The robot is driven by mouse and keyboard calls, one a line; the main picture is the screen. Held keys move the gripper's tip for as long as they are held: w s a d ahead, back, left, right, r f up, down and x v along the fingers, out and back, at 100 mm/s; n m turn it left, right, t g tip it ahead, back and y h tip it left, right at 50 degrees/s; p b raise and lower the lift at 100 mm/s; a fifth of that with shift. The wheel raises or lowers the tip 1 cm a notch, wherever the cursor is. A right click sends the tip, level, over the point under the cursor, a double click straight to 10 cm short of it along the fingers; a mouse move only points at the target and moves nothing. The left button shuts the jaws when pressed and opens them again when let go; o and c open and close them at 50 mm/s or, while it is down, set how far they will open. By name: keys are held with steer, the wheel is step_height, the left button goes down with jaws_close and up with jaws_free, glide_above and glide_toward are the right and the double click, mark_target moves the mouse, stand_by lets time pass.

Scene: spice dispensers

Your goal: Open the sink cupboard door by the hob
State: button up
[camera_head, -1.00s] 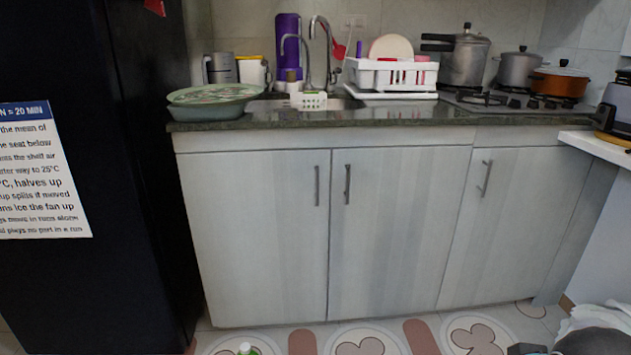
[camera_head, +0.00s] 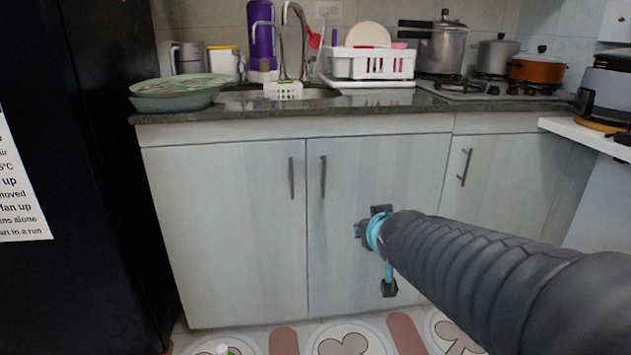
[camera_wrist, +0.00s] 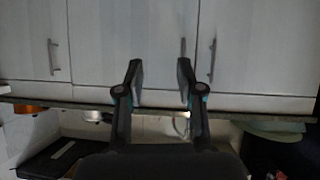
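The sink cupboard has two pale grey doors under the counter. The sink door nearer the hob (camera_head: 365,230) is shut, with a dark vertical bar handle (camera_head: 323,176) at its upper left. In the wrist view, which is upside down, this door (camera_wrist: 155,25) fills the middle, and its handle (camera_wrist: 183,47) is partly hidden behind a finger. My gripper (camera_head: 385,250) is in front of this door, right of and below the handle, apart from it. In the wrist view my gripper (camera_wrist: 158,65) has its fingers spread with nothing between them.
The other sink door (camera_head: 225,230) and the door under the hob (camera_head: 485,190) are shut. The counter edge (camera_head: 300,127) runs above the doors. A black fridge (camera_head: 85,200) stands at left; a white side counter (camera_head: 575,130) is at right.

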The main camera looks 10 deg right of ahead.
steer(key=w+t, duration=0.2)
steer(key=w, duration=0.6)
steer(key=n+t+y+b, duration=0.2)
steer(key=t+y, duration=0.2)
steer(key=y, duration=0.1)
glide_toward(325, 176)
steer(key=x, duration=1)
steer(key=shift+w+a+p, duration=0.1)
steer(key=shift+w+p, duration=0.2)
jaws_close()
